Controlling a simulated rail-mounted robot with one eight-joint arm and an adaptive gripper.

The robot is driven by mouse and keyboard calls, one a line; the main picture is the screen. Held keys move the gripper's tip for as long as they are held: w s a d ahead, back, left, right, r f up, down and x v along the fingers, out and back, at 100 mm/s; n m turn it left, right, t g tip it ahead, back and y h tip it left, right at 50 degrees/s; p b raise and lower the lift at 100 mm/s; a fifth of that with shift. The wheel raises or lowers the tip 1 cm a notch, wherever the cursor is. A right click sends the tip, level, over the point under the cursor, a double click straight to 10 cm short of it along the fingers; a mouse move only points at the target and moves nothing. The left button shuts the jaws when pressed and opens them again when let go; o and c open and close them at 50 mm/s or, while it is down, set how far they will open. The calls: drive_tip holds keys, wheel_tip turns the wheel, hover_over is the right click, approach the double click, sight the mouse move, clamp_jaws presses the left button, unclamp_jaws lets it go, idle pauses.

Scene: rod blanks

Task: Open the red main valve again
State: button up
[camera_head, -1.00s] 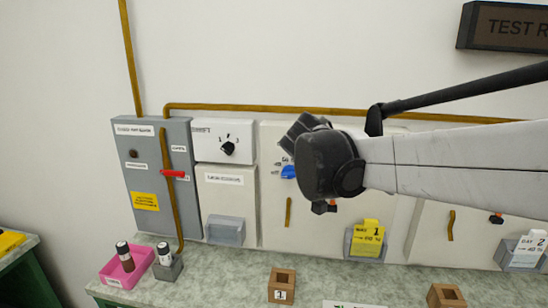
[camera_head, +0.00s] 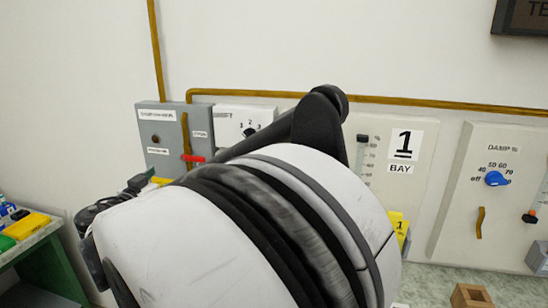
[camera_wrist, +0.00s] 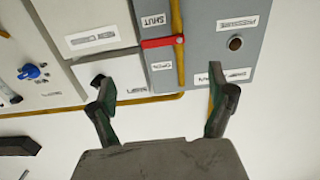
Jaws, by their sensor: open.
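The red main valve handle (camera_head: 193,158) is on the front of the grey cabinet (camera_head: 163,124) at the left of the wall. It lies crosswise over a vertical brown pipe. In the wrist view, which is turned upside down, the red handle (camera_wrist: 163,42) lies between the SHUT label (camera_wrist: 153,22) and the OPEN label (camera_wrist: 162,66). My gripper (camera_wrist: 165,92) is open and empty, its fingers spread wide and apart from the handle. In the head view my arm covers the cabinet's lower part, and the gripper is partly hidden.
Right of the cabinet are a white box with a numbered black knob (camera_head: 249,132), the bay 1 panel (camera_head: 425,150) and a panel with a blue knob (camera_head: 496,179). A brown pipe (camera_head: 420,101) runs along the wall. A green bench (camera_head: 52,262) stands at left.

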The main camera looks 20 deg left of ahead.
sight(192, 157)
drive_tip(key=w+p, duration=0.1)
drive_tip(key=w, duration=0.3)
drive_tip(key=w+a, duration=0.1)
drive_tip(key=w, duration=0.4)
drive_tip(key=w+a+p, duration=0.1)
drive_tip(key=w, duration=0.3)
drive_tip(key=shift+w+p, duration=0.2)
drive_tip(key=shift+p, duration=0.1)
drive_tip(key=shift+f, duration=0.1)
drive_tip(key=c, duration=1.7)
drive_tip(key=shift+d, duration=0.1)
